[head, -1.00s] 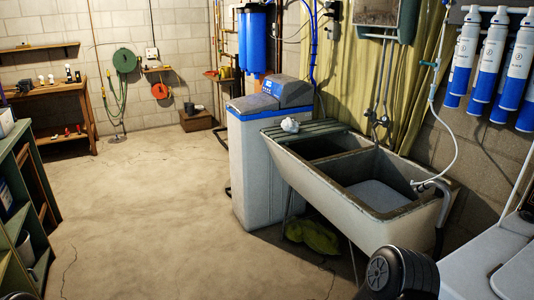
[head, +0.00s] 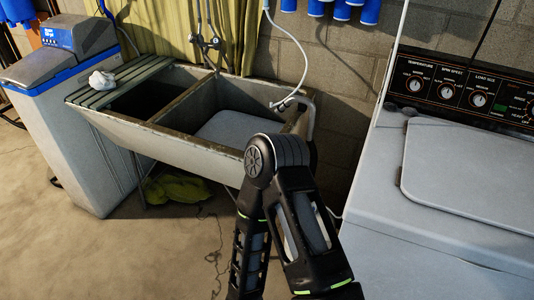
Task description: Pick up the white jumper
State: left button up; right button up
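I cannot make out anything that is clearly a white jumper. A small crumpled white cloth-like item (head: 102,79) lies on the slatted board at the left end of the sink; I cannot tell what it is. One of my arms shows at the lower middle, in front of the sink and beside the white washing machine, with its bent joint uppermost. Neither gripper is in view.
A double-basin sink (head: 185,141) stands against the wall, with a water softener (head: 62,110) to its left. A white washing machine (head: 440,245) fills the right side. A yellow-green bundle (head: 178,190) lies under the sink. The floor at lower left is clear.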

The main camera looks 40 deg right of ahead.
aim_at(102, 81)
jog(key=i+z, duration=0.4)
jog(key=i+j+z, duration=0.1)
jog(key=z, duration=0.25)
jog(key=i+j+z, duration=0.2)
jog(key=i+z, duration=0.2)
jog(key=i+j+z, duration=0.2)
jog(key=z, duration=0.2)
jog(key=u, duration=1.3)
jog(key=j+z, duration=0.1)
jog(key=z, duration=0.55)
jog(key=j+z, duration=0.7)
jog(key=j, duration=0.2)
jog(key=j+z, duration=0.4)
jog(key=k+j, duration=0.1)
jog(key=j, duration=0.3)
jog(key=k+j, duration=0.1)
jog(key=j, duration=0.3)
jog(key=k+j+z, duration=0.1)
jog(key=j, duration=0.3)
